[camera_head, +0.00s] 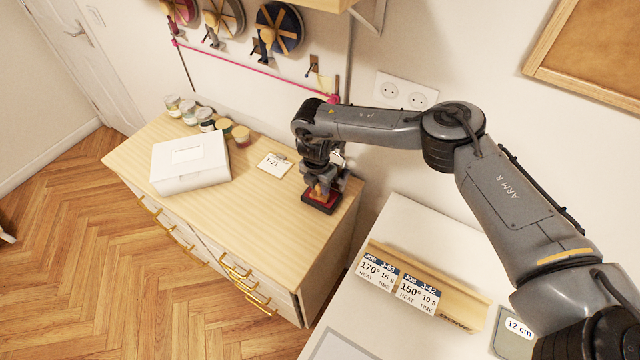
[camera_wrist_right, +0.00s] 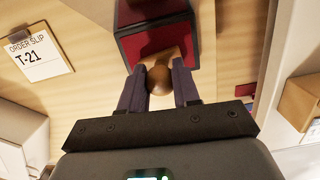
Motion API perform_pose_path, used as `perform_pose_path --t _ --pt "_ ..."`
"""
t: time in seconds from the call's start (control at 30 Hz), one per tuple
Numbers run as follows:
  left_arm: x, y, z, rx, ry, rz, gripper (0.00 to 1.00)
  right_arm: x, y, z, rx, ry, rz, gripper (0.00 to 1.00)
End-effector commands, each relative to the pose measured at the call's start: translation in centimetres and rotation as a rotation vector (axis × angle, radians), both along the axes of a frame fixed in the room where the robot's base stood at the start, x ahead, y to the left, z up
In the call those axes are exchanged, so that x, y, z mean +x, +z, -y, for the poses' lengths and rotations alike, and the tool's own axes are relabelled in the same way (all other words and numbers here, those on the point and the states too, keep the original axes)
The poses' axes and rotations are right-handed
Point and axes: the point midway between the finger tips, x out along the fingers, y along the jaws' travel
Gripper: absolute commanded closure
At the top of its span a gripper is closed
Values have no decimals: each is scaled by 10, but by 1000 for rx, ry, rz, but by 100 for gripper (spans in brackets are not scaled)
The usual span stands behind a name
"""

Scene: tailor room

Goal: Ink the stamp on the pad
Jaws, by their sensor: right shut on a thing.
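My right gripper (camera_head: 321,190) is at the right end of the wooden cabinet top, pointing down. It is shut on the wooden stamp, whose round knob (camera_wrist_right: 158,80) sits between the fingers (camera_wrist_right: 158,88) in the right wrist view. The ink pad (camera_head: 318,208) is a dark case with a red surface, directly under the gripper. In the right wrist view the red pad (camera_wrist_right: 131,48) surrounds the stamp's block, with a dark lid or flap at its far side. The stamp's underside is hidden, so I cannot tell whether it touches the ink. My left gripper is not in view.
The order slip T-21 (camera_head: 271,166) lies left of the pad; it also shows in the right wrist view (camera_wrist_right: 36,57). A white box (camera_head: 190,176) and several jars (camera_head: 206,126) stand farther left. Job cards (camera_head: 397,283) stand on the white table (camera_head: 340,318).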

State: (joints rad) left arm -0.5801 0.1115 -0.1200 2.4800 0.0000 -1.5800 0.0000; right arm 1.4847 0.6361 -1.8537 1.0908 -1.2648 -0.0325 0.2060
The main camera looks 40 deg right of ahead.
Motion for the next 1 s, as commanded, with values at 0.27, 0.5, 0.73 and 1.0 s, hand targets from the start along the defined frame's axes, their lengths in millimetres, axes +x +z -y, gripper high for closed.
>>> perform_pose_path --t 0.27,0.5,0.73,1.0 --pt "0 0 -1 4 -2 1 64 0 -3 0 0 0 -1 99" --pt "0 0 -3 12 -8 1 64 -1 -7 1 -1 -1 -2 98" --pt "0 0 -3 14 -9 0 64 -2 -12 1 -2 -1 -2 100" --pt "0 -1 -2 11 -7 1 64 -2 -13 1 -4 -1 -3 100"
